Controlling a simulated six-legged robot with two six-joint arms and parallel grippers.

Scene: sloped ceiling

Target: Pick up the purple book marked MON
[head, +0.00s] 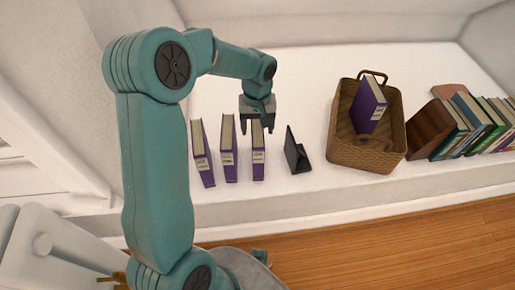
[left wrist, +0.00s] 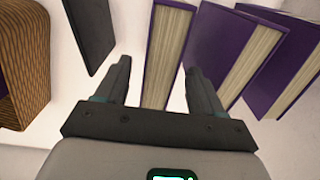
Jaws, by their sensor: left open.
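Three purple books with pale label bands stand upright in a row on the white ledge: a left one (head: 203,160), a middle one (head: 229,160) and a right one (head: 258,160). A fourth purple book (head: 369,104) stands tilted in a wicker basket. The lettering is too small to read, so I cannot tell which is MON. My left gripper (head: 257,126) is open and empty at the top of the right book. In the left wrist view, that book (left wrist: 154,55) shows between the spread fingers (left wrist: 158,75); contact cannot be told. My right gripper is not in view.
A dark bookend-like stand (head: 296,151) is just right of the row; it also shows in the left wrist view (left wrist: 90,30). The wicker basket (head: 365,153) stands farther right, beside a brown block (head: 432,128) and several leaning books (head: 475,125). The ledge drops to a wooden floor (head: 380,235).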

